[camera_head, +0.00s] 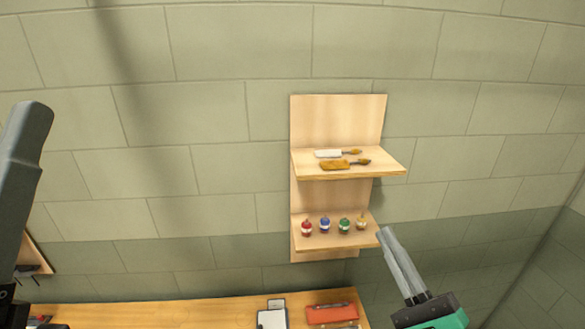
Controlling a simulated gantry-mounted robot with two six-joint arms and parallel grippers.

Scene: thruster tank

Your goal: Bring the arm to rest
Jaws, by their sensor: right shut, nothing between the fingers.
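My right gripper (387,235) comes in from the lower right, its two grey fingers together and empty. Its fingertips show just right of the lower shelf's right end; whether they touch the shelf I cannot tell. A dark grey arm part (20,150), mine, stands at the left edge. No fingertips of my left gripper can be made out.
A wooden table (180,316) below carries a red case (332,314) and a clipboard-like item (272,318).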

